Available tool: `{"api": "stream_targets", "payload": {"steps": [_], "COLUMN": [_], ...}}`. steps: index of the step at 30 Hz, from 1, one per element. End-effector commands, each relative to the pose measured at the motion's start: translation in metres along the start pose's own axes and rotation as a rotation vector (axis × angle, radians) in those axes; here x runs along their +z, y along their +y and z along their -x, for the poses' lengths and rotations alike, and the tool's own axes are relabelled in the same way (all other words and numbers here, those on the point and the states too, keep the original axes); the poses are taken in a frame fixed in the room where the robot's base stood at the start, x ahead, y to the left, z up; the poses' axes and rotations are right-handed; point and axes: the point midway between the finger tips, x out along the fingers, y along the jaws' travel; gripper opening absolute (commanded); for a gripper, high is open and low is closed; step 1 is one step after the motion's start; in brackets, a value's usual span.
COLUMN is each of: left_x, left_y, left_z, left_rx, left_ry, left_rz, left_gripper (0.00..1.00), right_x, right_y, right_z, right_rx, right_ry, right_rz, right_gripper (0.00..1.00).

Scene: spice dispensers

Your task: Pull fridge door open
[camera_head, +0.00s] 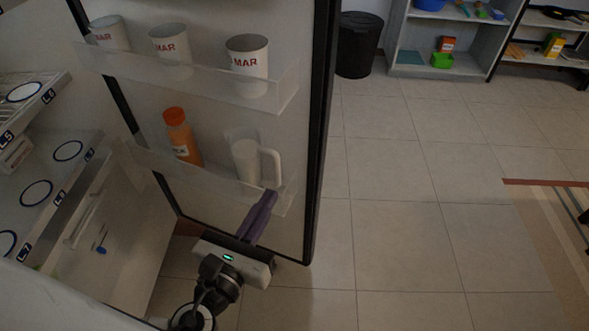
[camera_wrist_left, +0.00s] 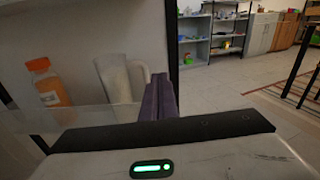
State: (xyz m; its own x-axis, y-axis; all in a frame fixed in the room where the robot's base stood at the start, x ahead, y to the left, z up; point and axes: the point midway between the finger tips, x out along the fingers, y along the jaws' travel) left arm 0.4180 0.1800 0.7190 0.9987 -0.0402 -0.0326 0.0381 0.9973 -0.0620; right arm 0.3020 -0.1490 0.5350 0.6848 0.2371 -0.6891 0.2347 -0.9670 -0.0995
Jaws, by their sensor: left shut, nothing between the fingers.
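The fridge door (camera_head: 222,95) stands open, its inner side facing me and its dark edge (camera_head: 318,130) on the right. The fridge interior with labelled shelves (camera_head: 60,165) shows at the left. My left gripper (camera_head: 268,200) is shut and empty, in front of the door's lower inner shelf (camera_head: 215,182). In the left wrist view the shut fingers (camera_wrist_left: 159,98) overlap the right side of the white pitcher and lie just left of the door's dark edge (camera_wrist_left: 171,50). I cannot tell whether the fingers touch the door. My right gripper is not in view.
The door shelves hold an orange bottle (camera_head: 182,138), a white pitcher (camera_head: 246,160) and three white cups, one at the right (camera_head: 247,62). A black bin (camera_head: 359,45) and shelving (camera_head: 440,65) stand at the back. Tiled floor (camera_head: 410,200) right of the door is clear.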

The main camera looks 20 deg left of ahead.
Motion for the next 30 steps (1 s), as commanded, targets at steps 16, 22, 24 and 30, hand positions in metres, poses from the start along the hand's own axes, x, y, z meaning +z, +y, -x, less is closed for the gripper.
{"api": "stream_targets", "payload": {"steps": [16, 22, 24, 30], "left_x": [0.01, 0.01, 0.01, 0.01], "left_y": [-0.003, -0.003, -0.003, -0.003], "left_z": [-0.087, -0.121, -0.129, -0.139], "left_rx": [-0.007, -0.007, -0.008, -0.008], "left_ry": [-0.039, -0.035, -0.034, -0.032], "left_rz": [-0.065, -0.062, -0.064, -0.063], "left_gripper": [0.0, 0.0, 0.0, 0.0], "right_x": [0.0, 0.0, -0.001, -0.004], "right_y": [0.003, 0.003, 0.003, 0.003], "right_z": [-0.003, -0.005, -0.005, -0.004], "right_rx": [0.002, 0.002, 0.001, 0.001], "right_ry": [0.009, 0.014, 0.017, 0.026], "right_rz": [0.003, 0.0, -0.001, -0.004], "right_gripper": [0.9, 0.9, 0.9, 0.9]}}
